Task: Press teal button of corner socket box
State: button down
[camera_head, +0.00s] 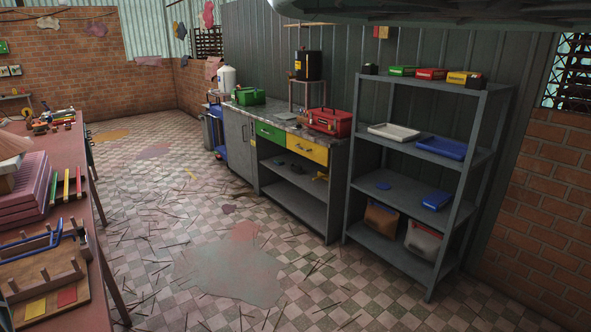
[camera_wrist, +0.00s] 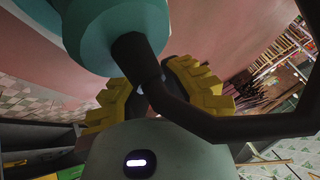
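Small socket or switch boxes are on the far brick wall at the left edge of the head view: a green one (camera_head: 3,47) and a pale one with dark fronts (camera_head: 10,71). They are too small to tell whether either is the corner socket box, and I cannot make out a teal button. My gripper (camera_wrist: 153,88) shows in the wrist view with yellow stepped fingers on both sides. The head view does not show my gripper.
A reddish workbench (camera_head: 88,198) with pink trays (camera_head: 26,190) and a wooden peg board (camera_head: 45,283) stands at left. A grey counter (camera_head: 297,203) and a metal shelf (camera_head: 411,186) line the right wall. The checkered floor (camera_head: 170,215) between is open, with scattered sticks and stains.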

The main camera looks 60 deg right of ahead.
jog(key=shift+r+p, duration=1.7)
jog(key=shift+r, duration=1.3)
